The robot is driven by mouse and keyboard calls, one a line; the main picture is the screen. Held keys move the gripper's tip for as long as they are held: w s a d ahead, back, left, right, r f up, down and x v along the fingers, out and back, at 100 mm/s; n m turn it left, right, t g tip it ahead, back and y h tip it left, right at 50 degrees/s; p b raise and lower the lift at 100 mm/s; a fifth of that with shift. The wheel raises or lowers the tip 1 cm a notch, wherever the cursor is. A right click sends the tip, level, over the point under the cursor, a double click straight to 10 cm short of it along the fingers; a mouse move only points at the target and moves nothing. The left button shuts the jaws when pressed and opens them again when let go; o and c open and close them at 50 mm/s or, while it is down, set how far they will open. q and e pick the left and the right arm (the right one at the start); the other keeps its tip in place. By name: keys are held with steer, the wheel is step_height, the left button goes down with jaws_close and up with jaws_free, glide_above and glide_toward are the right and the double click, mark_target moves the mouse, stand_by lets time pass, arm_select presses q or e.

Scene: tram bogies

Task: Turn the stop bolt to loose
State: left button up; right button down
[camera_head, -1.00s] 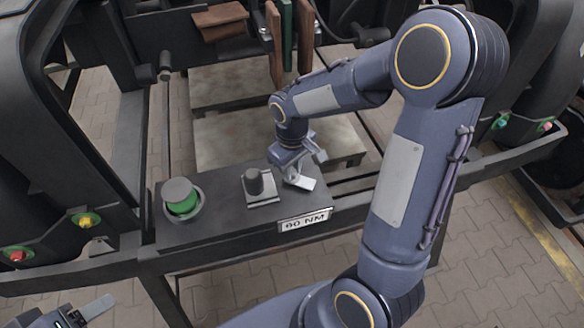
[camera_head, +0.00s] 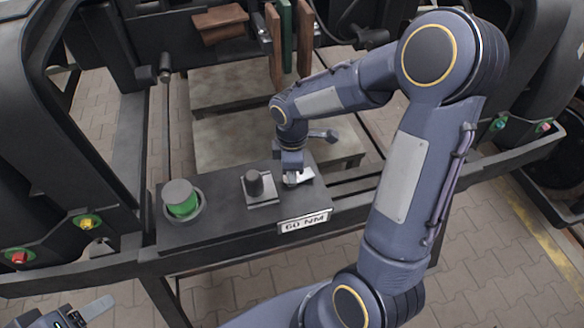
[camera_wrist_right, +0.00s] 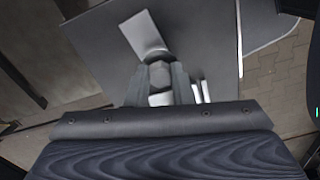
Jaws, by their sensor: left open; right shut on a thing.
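The stop bolt is a grey metal bolt with a hexagonal head (camera_wrist_right: 158,76), seen between the fingers in the right wrist view. My right gripper (camera_head: 291,180) points down at the right part of the dark bench plate and is shut on the bolt head. A pale flat tab (camera_wrist_right: 143,34) sticks out beside the head; it also shows in the head view (camera_head: 305,174). The fingers hide most of the bolt in the head view. My left gripper (camera_head: 86,312) is open and empty at the bottom left, away from the plate.
On the same dark plate (camera_head: 222,228) stand a green knob with a grey cap (camera_head: 181,199) and a dark post on a square metal base (camera_head: 254,184). A "60 NM" label (camera_head: 304,221) is on the front edge. Coloured buttons sit on both side frames.

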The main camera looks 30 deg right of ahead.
steer(key=shift+n, duration=0.5)
steer(key=c, duration=1.3)
jaws_free()
steer(key=shift+o, duration=0.2)
step_height(320, 180, up, 8)
steer(key=shift+f, duration=0.25)
steer(key=shift+r, duration=0.15)
